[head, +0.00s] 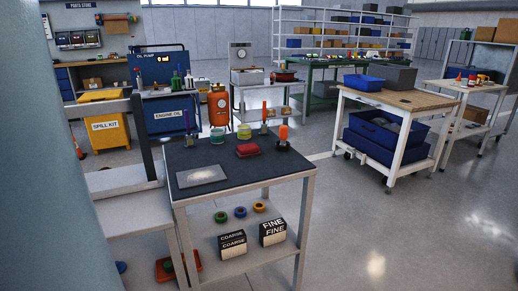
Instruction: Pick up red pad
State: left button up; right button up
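The red pad (248,150) appears to be the small flat red block lying on the dark top of the workbench (225,166) in the middle of the head view. Around it on the same top stand a container with yellow-green contents (244,132), a teal-topped container (217,136) and an orange-topped item on a dark base (283,138). A grey sheet (201,175) lies at the front left of the top. Neither of my grippers shows in this view.
Boxes marked COARSE (232,245) and FINE (272,231) sit on the lower shelf with coloured rings. A yellow spill kit bin (105,122) stands behind left. A wooden-topped cart (400,100) stands right. Open floor (400,235) lies at the front right.

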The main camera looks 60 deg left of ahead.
aim_at(248, 150)
jog(key=u, duration=0.4)
jog(key=l+u, duration=0.1)
jog(key=u, duration=0.7)
jog(key=l+u, duration=0.1)
jog(key=u, duration=0.7)
jog(key=i+u, duration=0.55)
